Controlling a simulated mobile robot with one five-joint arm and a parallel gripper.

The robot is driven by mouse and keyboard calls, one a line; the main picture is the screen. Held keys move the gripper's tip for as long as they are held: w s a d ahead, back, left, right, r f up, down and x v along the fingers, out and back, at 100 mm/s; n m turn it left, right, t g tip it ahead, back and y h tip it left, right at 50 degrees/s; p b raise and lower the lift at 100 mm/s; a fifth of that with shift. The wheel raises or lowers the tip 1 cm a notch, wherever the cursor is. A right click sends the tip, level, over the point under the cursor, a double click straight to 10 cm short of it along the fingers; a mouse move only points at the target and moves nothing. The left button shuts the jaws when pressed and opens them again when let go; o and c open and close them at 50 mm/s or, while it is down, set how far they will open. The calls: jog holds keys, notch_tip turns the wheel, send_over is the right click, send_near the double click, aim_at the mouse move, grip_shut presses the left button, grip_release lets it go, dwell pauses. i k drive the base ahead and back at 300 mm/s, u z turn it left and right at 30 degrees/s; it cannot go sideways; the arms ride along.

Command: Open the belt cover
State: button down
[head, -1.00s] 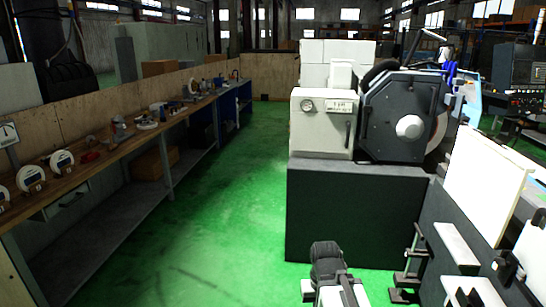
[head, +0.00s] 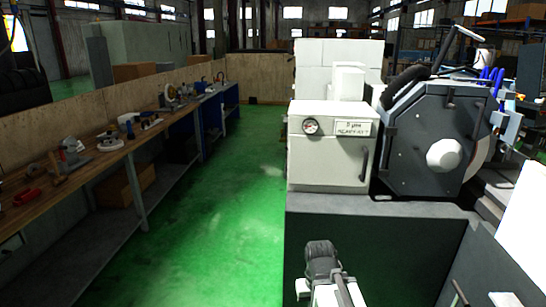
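A cylindrical grinder stands right of centre in the head view. Its white box-shaped cover (head: 328,165) has a round gauge, a label plate and a dark vertical handle (head: 364,163) at its right side. This cover appears closed; whether it is the belt cover I cannot tell for sure. Beside it on the right is a dark many-sided wheel housing (head: 425,135) with a pale round hub. Part of my arm shows at the bottom centre, in front of the machine's dark base and well below the cover. My gripper's fingertips cannot be made out.
A long wooden workbench (head: 95,165) with tools runs along the left wall. The green floor (head: 225,215) between bench and machine is clear. The machine's dark base (head: 375,245) stands close in front, and a white panel (head: 525,225) is at the right edge.

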aim_at(315, 159)
jog(key=z, duration=0.05)
jog(key=i, duration=1.55)
jog(key=u, duration=0.3)
jog(key=k, duration=0.9)
jog(key=u, duration=0.2)
jog(key=i, duration=0.9)
jog(key=z, duration=0.05)
